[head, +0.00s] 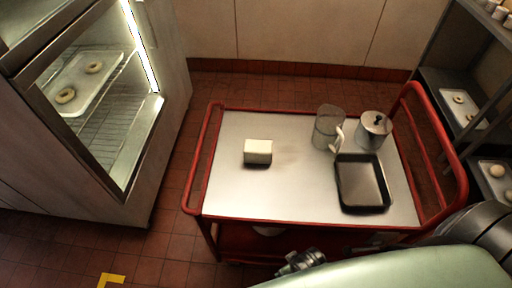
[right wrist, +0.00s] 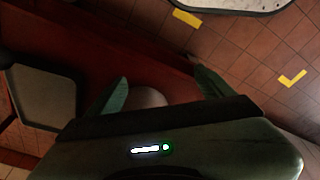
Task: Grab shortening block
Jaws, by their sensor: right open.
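The shortening block, a white rectangular block (head: 258,146), lies on the left half of the red cart's pale top (head: 232,190) in the head view. Nothing touches it. My right gripper (right wrist: 161,72) shows in the right wrist view with its two green fingers spread apart and nothing held between them. The block cannot be made out in that view. In the head view my right arm crosses the bottom right, below the cart's near edge and well away from the block. My left gripper is not in view.
A lit glass cabinet (head: 95,90) is left. The top around the block is clear.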

